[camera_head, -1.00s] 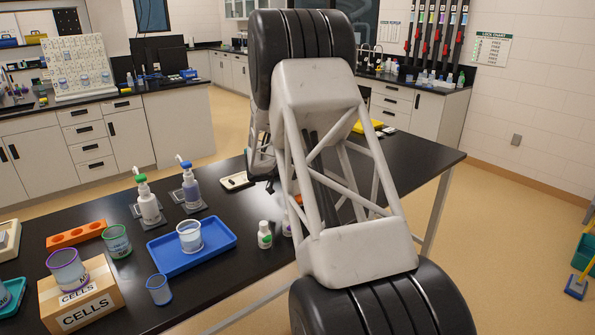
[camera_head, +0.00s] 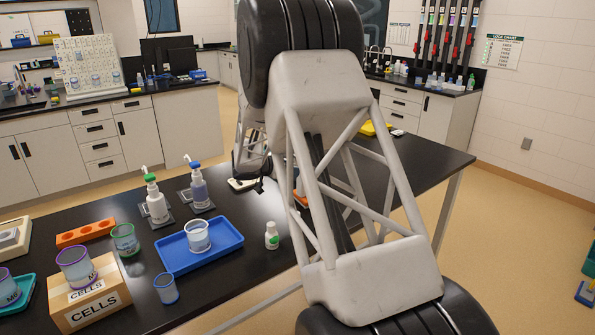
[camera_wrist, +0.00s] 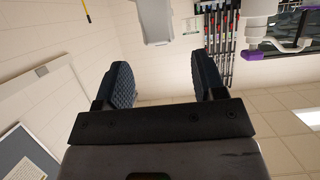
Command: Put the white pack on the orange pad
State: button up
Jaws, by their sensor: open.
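My gripper (camera_wrist: 158,82) is open and empty in the wrist view, its two dark ridged fingers apart with only wall between them. In the head view my arm covers much of the table, and I cannot make out the fingertips. A small pale flat item (camera_head: 242,184) lies on the black table beside my arm; I cannot tell whether it is the white pack. A bit of something orange (camera_head: 300,186) shows behind my arm, mostly hidden; I cannot tell whether it is the orange pad. Neither pack nor pad shows clearly in the wrist view.
The black table (camera_head: 225,275) holds a blue tray (camera_head: 172,260) with a beaker, two pump bottles, an orange rack (camera_head: 70,240), a cells box (camera_head: 95,312), cups and a small white bottle (camera_head: 271,236). A yellow item (camera_head: 372,129) lies at its far side.

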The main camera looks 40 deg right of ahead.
jog(key=shift+v, duration=1.85)
jog(key=s+a+r+n+y, duration=0.3)
jog(key=s+a+r+n, duration=0.15)
jog(key=s+a, duration=0.6)
jog(key=s+a+r+n+y, duration=0.3)
jog(key=s+a+r, duration=0.3)
jog(key=s+a, duration=0.45)
jog(key=s+a+n+t+y, duration=0.1)
jog(key=s+a+n+y, duration=0.1)
jog(key=s+a, duration=0.3)
jog(key=s+a+n+y, duration=0.3)
jog(key=s+a+n, duration=0.2)
jog(key=s, duration=0.7)
jog(key=s+a+n+t+y, duration=0.1)
jog(key=s+a+n+y, duration=0.1)
jog(key=s+a, duration=0.3)
jog(key=s+f+n, duration=0.1)
jog(key=s, duration=0.3)
jog(key=shift+a+t, duration=0.25)
jog(key=shift+t, duration=0.05)
